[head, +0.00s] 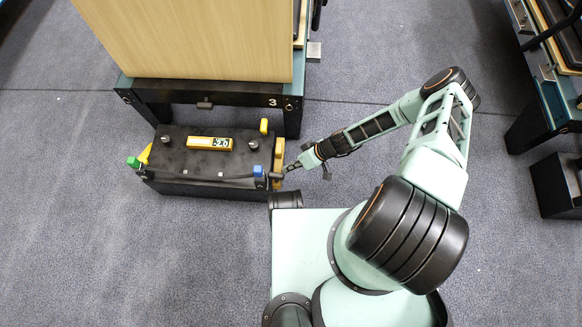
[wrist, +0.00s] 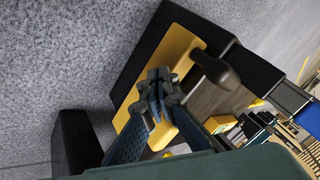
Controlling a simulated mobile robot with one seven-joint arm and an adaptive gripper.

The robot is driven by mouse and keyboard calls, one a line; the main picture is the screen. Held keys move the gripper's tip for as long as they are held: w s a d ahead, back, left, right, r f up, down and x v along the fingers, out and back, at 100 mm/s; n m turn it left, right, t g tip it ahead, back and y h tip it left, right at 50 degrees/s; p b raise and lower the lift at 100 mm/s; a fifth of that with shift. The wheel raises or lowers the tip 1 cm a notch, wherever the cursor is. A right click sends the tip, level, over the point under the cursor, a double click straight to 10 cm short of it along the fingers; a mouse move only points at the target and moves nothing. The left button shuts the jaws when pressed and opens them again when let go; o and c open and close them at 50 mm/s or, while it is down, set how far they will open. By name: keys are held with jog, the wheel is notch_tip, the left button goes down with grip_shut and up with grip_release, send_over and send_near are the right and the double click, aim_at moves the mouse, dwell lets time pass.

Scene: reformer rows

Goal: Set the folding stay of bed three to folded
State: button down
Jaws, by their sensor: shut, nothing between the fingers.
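Bed three (head: 210,92) carries the number 3 on its dark end frame, with a tall wooden panel above. At its foot is a low black box (head: 176,153) with a yellow plate (head: 279,152) upright on its right end. In the wrist view the yellow plate (wrist: 180,50) fills the middle, with a dark rounded handle (wrist: 215,68) sticking out of it. My gripper (head: 290,168) is at the plate's right side; in the wrist view its fingertips (wrist: 158,90) are shut, empty, in front of the plate beside the handle. Whether they touch is unclear. I cannot tell which part is the folding stay.
Another bed (head: 545,95) stands at the right. Grey carpet between them is clear.

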jog(key=shift+a, duration=0.35)
jog(key=shift+a, duration=0.1)
dwell(0.3)
